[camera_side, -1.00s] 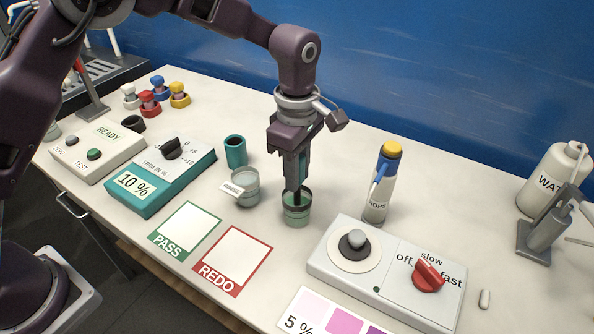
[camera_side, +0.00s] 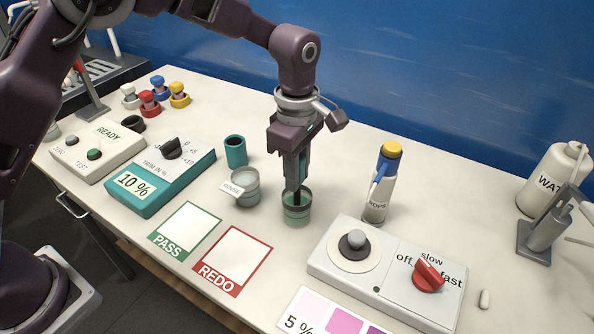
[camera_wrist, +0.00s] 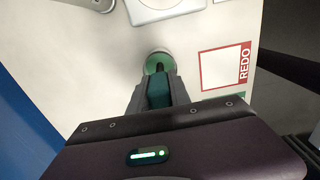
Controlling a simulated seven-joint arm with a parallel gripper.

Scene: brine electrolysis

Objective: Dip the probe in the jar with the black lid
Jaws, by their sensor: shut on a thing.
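My gripper (camera_side: 296,186) points straight down and is shut on the probe, whose teal body (camera_wrist: 158,92) shows between the fingers in the wrist view. The probe's dark lower end goes down at the mouth of a small greenish jar (camera_side: 297,216). This jar also shows just beyond the fingers in the wrist view (camera_wrist: 158,58). I cannot tell how deep the tip is. No lid shows on this jar. A low black ring-like piece (camera_side: 133,123) lies at the back left; I cannot tell if it is a lid.
A RINSE cup (camera_side: 246,190) and a teal cup (camera_side: 236,151) stand left of the jar. A drops bottle (camera_side: 378,190) and a stirrer box (camera_side: 385,270) are to the right. PASS (camera_side: 186,229) and REDO (camera_side: 233,261) mats lie in front. Small coloured-capped containers stand at back left.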

